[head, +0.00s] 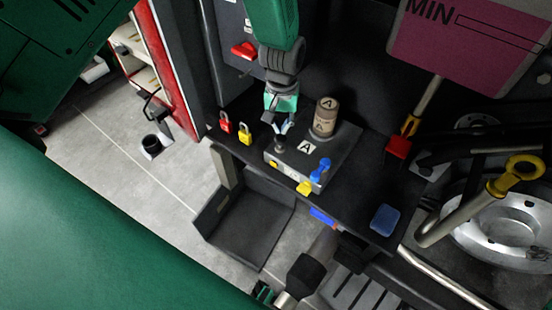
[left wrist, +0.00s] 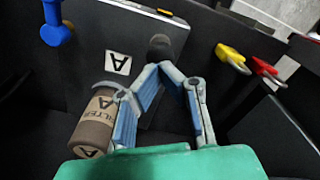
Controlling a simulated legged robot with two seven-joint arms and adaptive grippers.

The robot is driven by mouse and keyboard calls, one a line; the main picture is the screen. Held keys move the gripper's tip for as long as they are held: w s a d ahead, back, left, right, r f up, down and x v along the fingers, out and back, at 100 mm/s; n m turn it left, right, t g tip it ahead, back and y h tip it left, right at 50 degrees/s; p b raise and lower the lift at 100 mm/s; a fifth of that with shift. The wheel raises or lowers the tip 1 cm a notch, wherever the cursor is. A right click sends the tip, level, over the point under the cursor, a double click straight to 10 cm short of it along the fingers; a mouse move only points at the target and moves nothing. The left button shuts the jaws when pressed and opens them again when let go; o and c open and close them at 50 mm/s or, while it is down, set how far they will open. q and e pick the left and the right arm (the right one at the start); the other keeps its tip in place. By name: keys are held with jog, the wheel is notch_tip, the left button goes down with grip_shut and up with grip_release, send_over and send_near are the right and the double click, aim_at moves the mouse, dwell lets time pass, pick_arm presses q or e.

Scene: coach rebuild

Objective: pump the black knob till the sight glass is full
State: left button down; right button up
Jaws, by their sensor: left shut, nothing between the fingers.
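The black knob (head: 280,146) stands on the top of a grey box (head: 318,166) marked A; it also shows in the left wrist view (left wrist: 160,46). My left gripper (head: 281,130) is shut and empty, with its fingertips (left wrist: 161,69) right by the knob. I cannot tell whether they touch it. A pale strip with yellow parts (head: 291,170) is on the front edge of the box. It is too small to tell whether it is the sight glass or how full it is. My right gripper does not show clearly in any view.
A brown filter canister (head: 325,117) and a blue lever (head: 320,171) are on the box. Red (head: 225,123) and yellow (head: 246,134) padlocks lie to its left. A dark open tray (head: 246,232) is below. The shelf's right part has a blue block (head: 385,220).

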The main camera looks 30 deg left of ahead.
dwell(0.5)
pick_arm(q)
notch_tip(320, 180, up, 6)
jog(key=p, duration=0.5)
jog(key=shift+p, duration=0.3)
jog(key=shift+f, duration=0.1)
jog(key=s+a+f+m+b, duration=0.25)
jog(key=s+f+b, duration=0.45)
jog(key=s+f, duration=0.85)
jog(key=s+f+m+b, duration=0.1)
jog(key=s+f+b, duration=0.2)
jog(key=s, duration=0.3)
jog(key=s+a+f+m+b, duration=0.1)
jog(key=s+f+b, duration=0.2)
jog(key=s, duration=0.4)
jog(key=shift+s+a+f+t, duration=0.15)
jog(key=shift+s+f+t, duration=0.15)
jog(key=shift+f, duration=0.55)
jog(key=shift+w+m, duration=0.15)
jog(key=shift+m, duration=0.1)
